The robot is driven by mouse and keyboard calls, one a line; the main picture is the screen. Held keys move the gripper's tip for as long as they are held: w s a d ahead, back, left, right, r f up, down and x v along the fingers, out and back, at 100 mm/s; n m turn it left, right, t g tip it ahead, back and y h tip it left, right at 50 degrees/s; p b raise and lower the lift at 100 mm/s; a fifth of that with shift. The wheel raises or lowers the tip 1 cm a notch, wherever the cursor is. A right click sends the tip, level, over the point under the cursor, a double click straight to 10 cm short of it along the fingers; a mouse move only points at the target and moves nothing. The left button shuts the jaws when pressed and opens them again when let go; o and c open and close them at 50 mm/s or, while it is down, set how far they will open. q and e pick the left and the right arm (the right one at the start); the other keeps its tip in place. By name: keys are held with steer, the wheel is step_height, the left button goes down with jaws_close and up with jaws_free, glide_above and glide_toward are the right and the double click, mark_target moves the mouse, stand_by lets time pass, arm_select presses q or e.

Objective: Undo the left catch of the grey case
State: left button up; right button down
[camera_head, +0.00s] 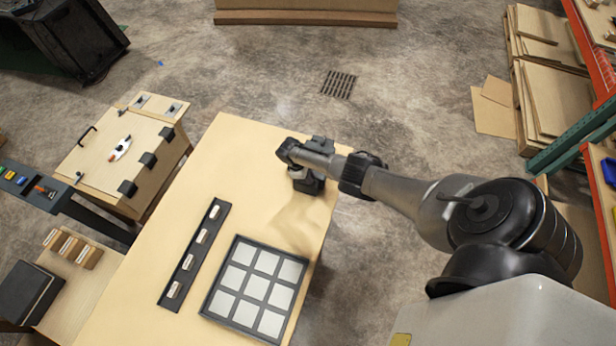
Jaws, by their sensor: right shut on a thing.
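My right arm reaches in from the right over the far right part of the wooden table (215,165). My right gripper (308,184) points down close to the tabletop at its right edge. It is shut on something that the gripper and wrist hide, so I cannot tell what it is. I see no clearly grey case with a left catch. A wooden box (95,158) on the left has several black catches on its edge. A small dark box (25,292) lies at the lower left. My left gripper is not in view.
On the table lie a dark strip with several pale blocks (190,262) and a dark-framed tray of white squares (210,302). A dark console (28,187) with coloured buttons stands at the left edge. The table's far left part is clear.

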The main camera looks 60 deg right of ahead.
steer(key=c, duration=1.1)
jaws_free()
steer(key=shift+c, duration=0.2)
